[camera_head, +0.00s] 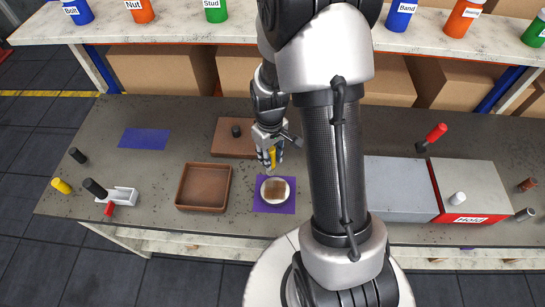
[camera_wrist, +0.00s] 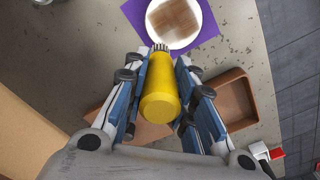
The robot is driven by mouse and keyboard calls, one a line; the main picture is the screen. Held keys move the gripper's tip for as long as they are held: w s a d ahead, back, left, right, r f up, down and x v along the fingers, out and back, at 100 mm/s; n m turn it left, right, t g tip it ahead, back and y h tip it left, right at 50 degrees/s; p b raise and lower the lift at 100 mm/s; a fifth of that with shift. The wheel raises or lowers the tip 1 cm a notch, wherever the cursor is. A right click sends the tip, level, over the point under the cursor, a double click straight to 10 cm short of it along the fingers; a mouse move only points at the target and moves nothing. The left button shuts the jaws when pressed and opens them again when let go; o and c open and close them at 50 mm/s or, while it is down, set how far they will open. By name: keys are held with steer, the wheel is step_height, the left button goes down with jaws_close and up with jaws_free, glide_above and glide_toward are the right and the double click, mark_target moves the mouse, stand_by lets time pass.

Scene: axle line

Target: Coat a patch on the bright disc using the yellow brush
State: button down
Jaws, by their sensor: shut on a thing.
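The bright disc (camera_head: 283,194) is a pale round plate lying on a purple mat (camera_head: 260,208) in the head view. A brown patch (camera_head: 275,188) covers much of its middle. The disc also shows at the top of the wrist view (camera_wrist: 201,36). My gripper (camera_head: 270,156) is shut on the yellow brush (camera_wrist: 160,104). The brush's bristle end points towards the disc and lies near its edge in the wrist view. I cannot tell whether the bristles touch the disc.
A brown tray (camera_head: 204,208) stands left of the purple mat. A brown board (camera_head: 228,149) with a dark knob lies behind. A blue mat (camera_head: 144,139) lies further left. A white holder (camera_head: 122,197) stands at the left. Grey and red-edged boxes (camera_head: 470,178) stand right.

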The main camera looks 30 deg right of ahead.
mark_target(270, 150)
steer(key=shift+r+p, duration=0.95)
steer(key=shift+r, duration=0.65)
steer(key=b, duration=0.2)
steer(key=shift+w+f+b, duration=0.2)
steer(key=shift+f+b, duration=0.1)
steer(key=shift+f, duration=0.05)
steer(key=b, duration=0.2)
steer(key=shift+s+b, duration=0.1)
steer(key=shift+b, duration=0.2)
steer(key=shift+s+r+b, duration=0.1)
steer(key=shift+b, duration=0.55)
